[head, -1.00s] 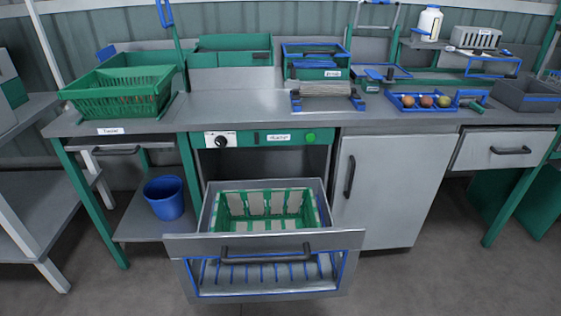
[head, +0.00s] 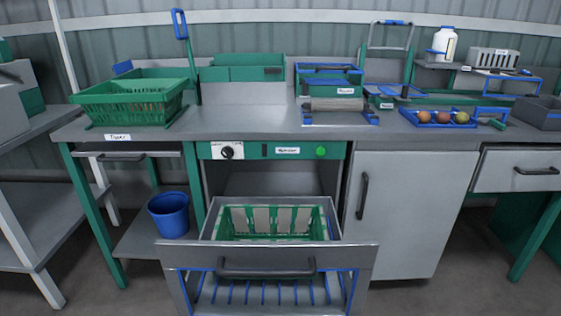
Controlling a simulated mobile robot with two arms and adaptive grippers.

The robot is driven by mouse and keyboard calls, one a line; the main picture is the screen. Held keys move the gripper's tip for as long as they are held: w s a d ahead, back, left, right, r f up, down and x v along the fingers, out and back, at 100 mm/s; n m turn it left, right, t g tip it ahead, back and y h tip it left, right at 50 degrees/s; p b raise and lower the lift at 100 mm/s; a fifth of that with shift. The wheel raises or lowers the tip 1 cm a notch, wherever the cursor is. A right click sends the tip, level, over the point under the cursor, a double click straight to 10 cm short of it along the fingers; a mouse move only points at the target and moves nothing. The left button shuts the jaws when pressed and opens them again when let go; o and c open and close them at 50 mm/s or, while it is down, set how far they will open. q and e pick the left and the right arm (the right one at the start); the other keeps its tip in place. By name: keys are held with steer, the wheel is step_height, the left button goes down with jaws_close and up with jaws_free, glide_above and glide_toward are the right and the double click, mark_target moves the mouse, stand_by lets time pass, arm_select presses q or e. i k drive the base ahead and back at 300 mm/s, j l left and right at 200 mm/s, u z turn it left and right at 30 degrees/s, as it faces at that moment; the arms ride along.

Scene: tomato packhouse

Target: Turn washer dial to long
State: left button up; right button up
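The washer's control panel (head: 273,151) is a green strip below the worktop, in the middle of the head view. The washer dial (head: 228,152) is a black knob on a white plate at the panel's left end. The lettering around the dial is too small to read, so its setting cannot be told. A round green button (head: 321,152) sits at the panel's right end. Below, the washer drawer (head: 268,262) is pulled out, with a green slotted basket (head: 270,223) inside. Neither gripper shows in the head view.
A green crate (head: 133,104) stands on the worktop (head: 240,123) at the left. A tray (head: 437,120) with three round fruits lies at the right. A blue bucket (head: 169,215) is on the lower shelf. The open drawer juts into the floor space before the washer.

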mark_target(227, 152)
steer(key=i+l+u, duration=0.35)
steer(key=l, duration=0.35)
steer(key=i+l+u, duration=0.15)
steer(key=i+l, duration=0.15)
steer(key=i+l+u, duration=0.15)
steer(key=l, duration=0.35)
steer(key=i, duration=0.05)
